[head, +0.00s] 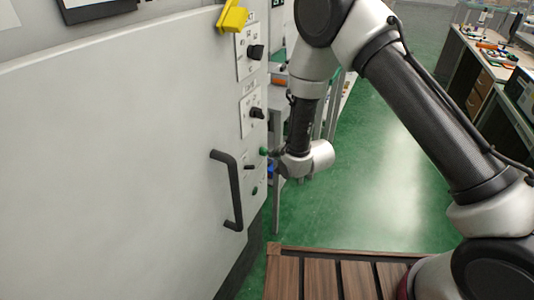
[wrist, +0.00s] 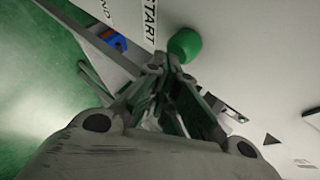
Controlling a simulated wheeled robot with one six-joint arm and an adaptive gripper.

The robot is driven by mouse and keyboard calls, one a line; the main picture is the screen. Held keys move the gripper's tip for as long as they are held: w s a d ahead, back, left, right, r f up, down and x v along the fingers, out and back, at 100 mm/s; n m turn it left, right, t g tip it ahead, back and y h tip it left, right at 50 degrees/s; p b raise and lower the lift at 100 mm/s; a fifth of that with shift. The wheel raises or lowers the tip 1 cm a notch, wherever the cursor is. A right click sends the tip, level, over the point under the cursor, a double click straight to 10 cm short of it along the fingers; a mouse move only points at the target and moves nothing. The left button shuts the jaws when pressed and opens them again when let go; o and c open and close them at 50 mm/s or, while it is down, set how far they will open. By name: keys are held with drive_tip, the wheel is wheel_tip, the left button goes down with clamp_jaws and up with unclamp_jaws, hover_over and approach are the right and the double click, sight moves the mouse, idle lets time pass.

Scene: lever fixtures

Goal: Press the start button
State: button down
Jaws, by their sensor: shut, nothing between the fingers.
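The start button (wrist: 185,44) is a round green knob on the pale machine panel, beside the printed word START in the wrist view. In the head view the green button (head: 264,151) shows on the narrow control face, just left of my wrist. My gripper (wrist: 163,62) is shut and empty, its fingertips close to the button's lower left edge. I cannot tell whether they touch it. In the head view my gripper (head: 276,153) is small and partly hidden by my wrist.
The control face carries a black knob (head: 255,52), another black knob (head: 257,113) and a yellow part (head: 232,17) on top. A black door handle (head: 229,190) sticks out to the left. Workbenches (head: 480,70) stand at the right.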

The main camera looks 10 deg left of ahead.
drive_tip(key=shift+s+d, duration=0.2)
drive_tip(key=shift+d, duration=0.35)
drive_tip(key=shift+s+d, duration=0.3)
drive_tip(key=shift+d, duration=0.5)
drive_tip(key=shift+s+d, duration=0.3)
drive_tip(key=shift+d, duration=0.45)
drive_tip(key=shift+s+d, duration=0.3)
drive_tip(key=shift+d, duration=0.5)
